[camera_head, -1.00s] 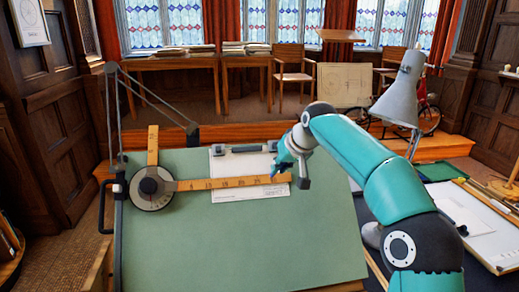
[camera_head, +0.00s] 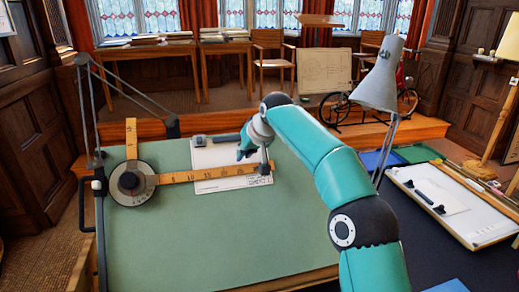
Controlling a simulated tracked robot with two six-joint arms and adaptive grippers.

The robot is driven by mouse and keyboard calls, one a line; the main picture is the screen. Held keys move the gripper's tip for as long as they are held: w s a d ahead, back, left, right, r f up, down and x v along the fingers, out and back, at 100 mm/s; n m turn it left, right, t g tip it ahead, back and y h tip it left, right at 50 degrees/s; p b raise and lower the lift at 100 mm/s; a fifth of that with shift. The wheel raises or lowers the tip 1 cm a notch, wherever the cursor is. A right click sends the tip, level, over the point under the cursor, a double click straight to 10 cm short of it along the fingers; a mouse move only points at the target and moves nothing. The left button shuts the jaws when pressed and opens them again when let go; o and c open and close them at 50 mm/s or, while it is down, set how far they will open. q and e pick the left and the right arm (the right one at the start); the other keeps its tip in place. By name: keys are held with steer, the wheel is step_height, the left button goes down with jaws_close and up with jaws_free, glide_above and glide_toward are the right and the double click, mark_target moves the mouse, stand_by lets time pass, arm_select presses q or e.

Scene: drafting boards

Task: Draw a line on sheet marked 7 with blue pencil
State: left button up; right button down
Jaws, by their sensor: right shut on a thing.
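A white sheet (camera_head: 212,155) lies on the green drafting board (camera_head: 230,228); I cannot read a 7 on it, only small print at its lower right. A wooden ruler (camera_head: 205,173) of the drafting arm crosses the sheet. My right gripper (camera_head: 256,157) is over the sheet's right side, by the ruler's right end. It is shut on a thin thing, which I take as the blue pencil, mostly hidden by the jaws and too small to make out. I cannot tell whether its tip touches the paper. My left gripper is out of view.
The drafting arm's round protractor head (camera_head: 131,183) sits at the board's left. A grey lamp (camera_head: 381,85) stands right of the board. The board's lower part is clear.

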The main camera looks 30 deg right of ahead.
steer(key=w+a+p, duration=0.1)
steer(key=w+a, duration=0.1)
steer(key=a, duration=0.5)
steer(key=shift+a+p, duration=0.3)
steer(key=shift+p, duration=0.1)
steer(key=shift+d, duration=0.1)
stand_by(0.6)
steer(key=shift+w+f+p, duration=0.3)
steer(key=shift+f+p, duration=0.05)
steer(key=shift+p, duration=0.2)
stand_by(0.8)
steer(key=shift+s+d, duration=0.15)
steer(key=shift+d, duration=0.65)
stand_by(0.5)
steer(key=shift+s+d, duration=0.1)
steer(key=shift+d, duration=0.2)
steer(key=shift+s+d+p, duration=0.15)
steer(key=shift+d+p, duration=0.05)
steer(key=shift+d, duration=0.35)
steer(key=shift+s+d+p, duration=0.15)
steer(key=shift+d, duration=0.4)
stand_by(1.1)
steer(key=shift+d, duration=0.3)
